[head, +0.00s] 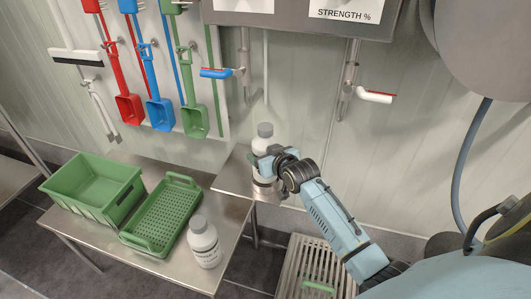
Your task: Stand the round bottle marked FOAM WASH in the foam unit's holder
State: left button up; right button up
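A pale bottle with a grey cap (264,130) stands upright at the small metal shelf (230,178) by the wall. My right gripper (264,161) is at this bottle's upper body and covers much of it. Whether the fingers press on it cannot be told. Below the gripper, the bottle's lower part is at a brownish metal, ring-like piece (266,190), partly hidden; it looks like a holder. A second pale bottle with a grey cap (204,245) stands upright on the table's front right; its label is too small to read. My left gripper is not in view.
A green crate (92,182) and a green perforated basket (160,215) stand on the metal table (110,250). Coloured scoops and a squeegee (75,57) hang on the wall. Blue (215,73) and red-and-white (375,96) valve handles are above. A slatted grate (305,265) lies below.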

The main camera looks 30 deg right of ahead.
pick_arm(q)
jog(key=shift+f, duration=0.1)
pick_arm(e)
jog(key=shift+r, duration=0.1)
